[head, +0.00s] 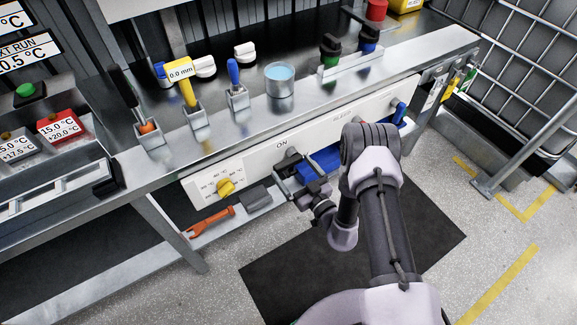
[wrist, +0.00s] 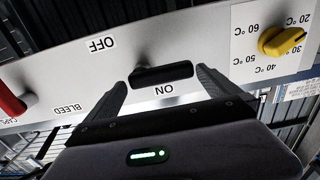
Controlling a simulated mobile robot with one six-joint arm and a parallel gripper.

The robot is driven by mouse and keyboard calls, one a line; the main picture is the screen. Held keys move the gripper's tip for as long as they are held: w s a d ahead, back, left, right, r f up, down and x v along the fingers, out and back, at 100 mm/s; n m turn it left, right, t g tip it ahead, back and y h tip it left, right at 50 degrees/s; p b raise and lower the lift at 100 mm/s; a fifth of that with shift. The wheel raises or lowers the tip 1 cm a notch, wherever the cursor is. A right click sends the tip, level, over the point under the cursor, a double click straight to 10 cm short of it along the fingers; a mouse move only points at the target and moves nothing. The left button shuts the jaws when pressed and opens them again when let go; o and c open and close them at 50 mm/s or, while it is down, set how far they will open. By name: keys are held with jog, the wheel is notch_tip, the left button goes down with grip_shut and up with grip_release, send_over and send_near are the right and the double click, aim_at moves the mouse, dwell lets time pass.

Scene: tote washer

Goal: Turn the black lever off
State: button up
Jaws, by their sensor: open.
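The black lever (wrist: 163,76) is on the front of a pale panel (wrist: 225,45), shown as a dark bar lying across the wrist view. It lies right beside the upside-down ON label (wrist: 164,90); the OFF label (wrist: 103,44) is farther to the upper left. My gripper (wrist: 161,82) is open, one finger on each side of the lever; I cannot tell whether either touches it. In the head view my gripper (head: 300,177) is at the panel front below the ON label (head: 282,144) and mostly hides the lever.
A yellow temperature knob (head: 226,187) is left of my gripper. An orange wrench-shaped tool (head: 210,221) lies on a shelf below. A blue object (head: 322,163) is just right of my gripper. A red handle (wrist: 12,103) is at the wrist view's left edge.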

aim_at(290, 166)
jog(key=shift+x, duration=1.7)
